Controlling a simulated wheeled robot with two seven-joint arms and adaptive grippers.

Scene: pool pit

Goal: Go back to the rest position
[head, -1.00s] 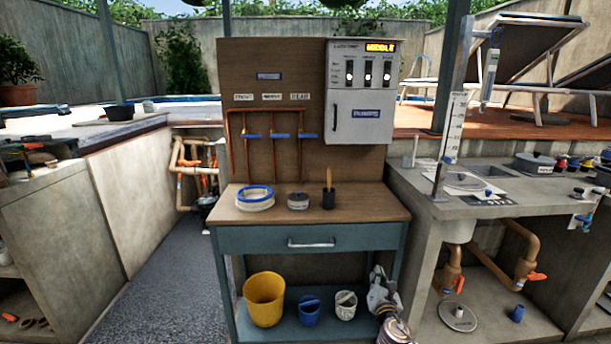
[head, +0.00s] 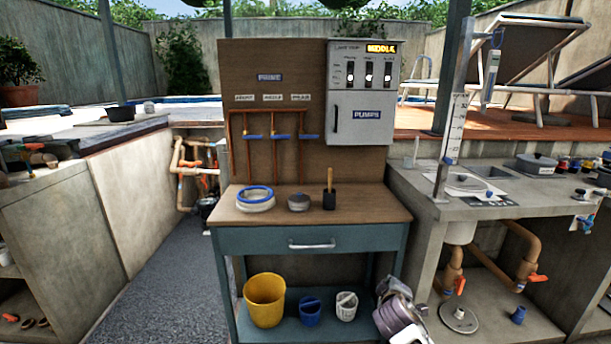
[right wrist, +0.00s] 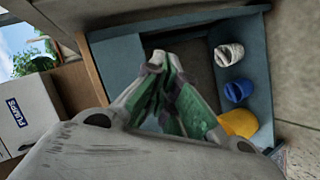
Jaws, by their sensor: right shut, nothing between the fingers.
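My right gripper (head: 390,287) shows low in the head view, at the front right corner of the workbench's lower shelf. Its fingers are together and empty. In the right wrist view its green-padded fingers (right wrist: 160,68) meet at the tips, with the bench and its buckets beyond them. My left gripper is out of the head view.
The workbench (head: 268,239) stands ahead, with a yellow bucket (head: 264,300), a blue cup (head: 310,311) and a white cup (head: 346,306) on its lower shelf. A concrete counter (head: 405,185) is on the right. A paved walkway (head: 185,280) is open on the left.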

